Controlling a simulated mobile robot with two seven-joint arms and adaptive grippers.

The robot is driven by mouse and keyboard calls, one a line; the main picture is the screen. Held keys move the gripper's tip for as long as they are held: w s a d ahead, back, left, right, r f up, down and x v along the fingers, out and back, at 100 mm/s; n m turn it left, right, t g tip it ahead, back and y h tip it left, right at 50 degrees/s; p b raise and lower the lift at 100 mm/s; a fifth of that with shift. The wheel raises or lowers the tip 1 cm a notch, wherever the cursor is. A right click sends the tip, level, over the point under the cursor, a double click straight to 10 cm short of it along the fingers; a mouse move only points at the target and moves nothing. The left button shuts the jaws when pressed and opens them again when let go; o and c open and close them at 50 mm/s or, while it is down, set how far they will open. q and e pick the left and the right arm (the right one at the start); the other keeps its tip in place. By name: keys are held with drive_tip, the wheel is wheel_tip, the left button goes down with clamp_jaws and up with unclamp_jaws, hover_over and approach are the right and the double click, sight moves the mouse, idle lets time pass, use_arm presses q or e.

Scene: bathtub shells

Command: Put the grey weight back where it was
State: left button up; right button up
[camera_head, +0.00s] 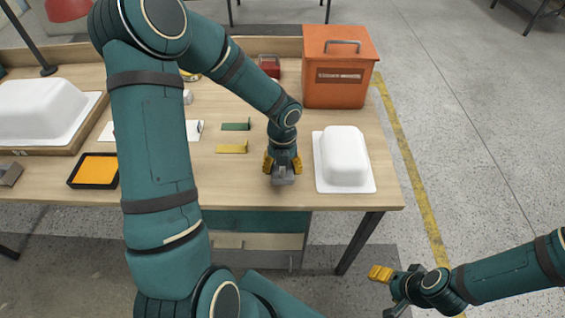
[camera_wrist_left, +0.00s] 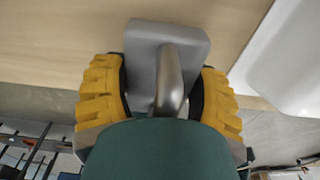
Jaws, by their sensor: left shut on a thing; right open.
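The grey weight (camera_head: 282,179) is a small block at the front part of the table, left of the right-hand white shell. My left gripper (camera_head: 283,163) is shut on it from above. In the left wrist view, the grey weight (camera_wrist_left: 168,50) shows a flat body with a rounded handle, and the yellow fingers of my left gripper (camera_wrist_left: 165,90) lie on both sides of it. I cannot tell whether the weight touches the tabletop. My right gripper (camera_head: 385,290) is open and empty, off the table at the lower right.
A white shell (camera_head: 343,157) lies close on the right, with an orange bin (camera_head: 338,85) behind it. Green (camera_head: 236,127) and yellow (camera_head: 232,149) pieces lie to the left. A black tray with an orange pad (camera_head: 95,171), another white shell (camera_head: 45,110) and a grey block (camera_head: 10,173) are farther left.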

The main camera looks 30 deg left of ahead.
use_arm(q)
drive_tip(key=shift+w+f+b, duration=0.1)
drive_tip(key=shift+f+b, duration=0.3)
drive_tip(key=shift+f, duration=1.05)
drive_tip(key=o, duration=1.3)
drive_tip(key=shift+f, duration=0.15)
drive_tip(key=r+p, duration=0.1)
drive_tip(key=r, duration=0.2)
drive_tip(key=r+p, duration=0.1)
drive_tip(key=r, duration=0.3)
drive_tip(key=r+p, duration=0.1)
drive_tip(key=r, duration=0.3)
drive_tip(key=shift+w+a+r+p, duration=0.15)
drive_tip(key=shift+w+a+p, duration=0.1)
drive_tip(key=shift+p, duration=0.15)
drive_tip(key=shift+r, duration=0.5)
drive_tip(key=shift+f, duration=0.1)
